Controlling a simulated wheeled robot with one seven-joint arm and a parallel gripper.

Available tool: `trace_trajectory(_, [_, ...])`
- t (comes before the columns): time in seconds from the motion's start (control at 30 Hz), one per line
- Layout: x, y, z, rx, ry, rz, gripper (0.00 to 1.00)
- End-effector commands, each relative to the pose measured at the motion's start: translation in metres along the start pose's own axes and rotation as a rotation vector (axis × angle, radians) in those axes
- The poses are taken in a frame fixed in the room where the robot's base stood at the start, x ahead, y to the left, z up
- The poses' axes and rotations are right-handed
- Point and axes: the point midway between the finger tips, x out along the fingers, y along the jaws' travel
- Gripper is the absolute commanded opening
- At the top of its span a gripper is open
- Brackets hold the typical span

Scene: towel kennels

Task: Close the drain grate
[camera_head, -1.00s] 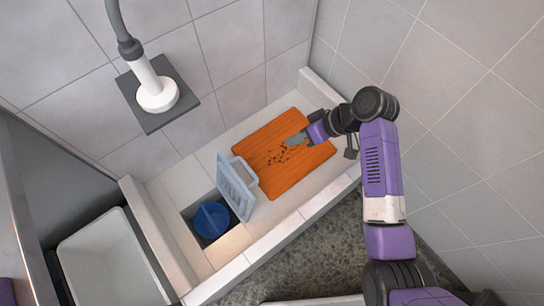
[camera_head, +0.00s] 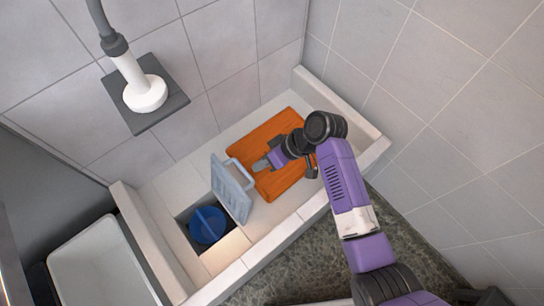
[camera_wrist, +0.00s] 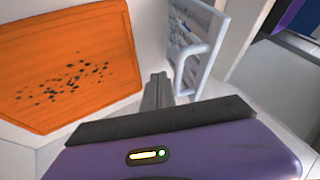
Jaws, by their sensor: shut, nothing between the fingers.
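The drain grate (camera_head: 230,188) is a light blue-grey slotted panel with a raised handle (camera_head: 240,170). It stands open, tilted up at the right side of the square drain hole (camera_head: 190,219). A blue round piece (camera_head: 207,225) sits inside the hole. My gripper (camera_head: 262,164) is shut and empty, just right of the grate and its handle, above the orange mat. In the wrist view the shut fingers (camera_wrist: 157,90) point toward the grate (camera_wrist: 190,35), close beside the handle (camera_wrist: 193,65). I cannot tell whether they touch it.
An orange mat (camera_head: 290,183) with dark specks (camera_wrist: 70,82) lies in the tiled basin. A low tiled rim (camera_head: 280,232) surrounds the basin. A white tub (camera_head: 100,265) stands at the left.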

Motion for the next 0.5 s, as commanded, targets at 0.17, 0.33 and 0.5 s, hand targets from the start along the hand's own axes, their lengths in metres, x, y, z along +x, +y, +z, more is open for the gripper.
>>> trace_trajectory(0.17, [0.0052,-0.0108,0.0003,0.0,-0.001,0.0,0.0])
trace_trajectory(0.33, [0.0057,-0.0125,0.0,0.001,-0.001,0.001,0.0])
trace_trajectory(0.5, [0.0056,-0.0124,-0.0001,0.001,0.0,0.001,0.0])
